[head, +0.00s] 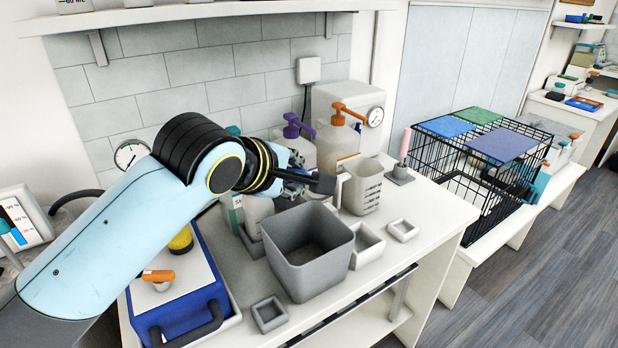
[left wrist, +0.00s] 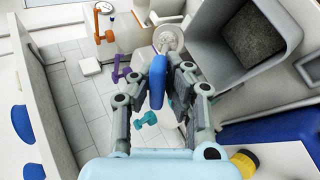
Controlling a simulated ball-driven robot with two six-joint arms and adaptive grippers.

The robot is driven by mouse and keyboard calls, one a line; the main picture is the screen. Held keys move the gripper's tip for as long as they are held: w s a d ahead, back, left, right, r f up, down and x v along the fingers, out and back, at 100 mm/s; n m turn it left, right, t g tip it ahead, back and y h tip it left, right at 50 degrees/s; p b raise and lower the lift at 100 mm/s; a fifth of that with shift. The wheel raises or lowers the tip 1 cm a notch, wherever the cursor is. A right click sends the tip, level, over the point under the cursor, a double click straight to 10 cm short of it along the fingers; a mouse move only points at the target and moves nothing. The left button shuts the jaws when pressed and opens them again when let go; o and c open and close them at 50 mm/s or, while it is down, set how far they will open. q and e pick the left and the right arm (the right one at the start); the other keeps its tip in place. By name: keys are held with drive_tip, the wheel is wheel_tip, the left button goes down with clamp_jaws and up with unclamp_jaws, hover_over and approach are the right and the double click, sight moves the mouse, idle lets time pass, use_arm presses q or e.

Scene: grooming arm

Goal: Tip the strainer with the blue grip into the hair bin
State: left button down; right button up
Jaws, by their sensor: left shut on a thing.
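In the left wrist view a blue grip (left wrist: 160,66) lies between the fingers of my left gripper (left wrist: 170,78), which is shut on it. The strainer's pale round bowl with holes (left wrist: 170,38) shows just beyond the grip, beside the rim of the grey bin. In the head view my left gripper (head: 322,184) is above the back rim of the grey hair bin (head: 328,274); I cannot make out the strainer there. The bin also shows in the left wrist view (left wrist: 205,60), with a dark speckled patch on its floor. My right gripper is not in view.
A beige measuring jug (head: 364,188) stands close to my left gripper. Pump bottles with purple (head: 292,126) and orange (head: 349,110) tops stand behind. Small grey trays (head: 270,314) sit around the bin. A blue case (head: 190,312) is at left, a wire cage (head: 478,180) at right.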

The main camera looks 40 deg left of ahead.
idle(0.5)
use_arm(q)
drive_tip(key=shift+s+f+b, duration=0.15)
drive_tip(key=shift+f+b, duration=0.2)
drive_tip(key=shift+b, duration=0.2)
drive_tip(key=t+b, duration=0.2)
drive_tip(key=shift+s+d+f+b, duration=0.1)
drive_tip(key=shift+s+f+b, duration=0.15)
drive_tip(key=shift+s+b, duration=0.15)
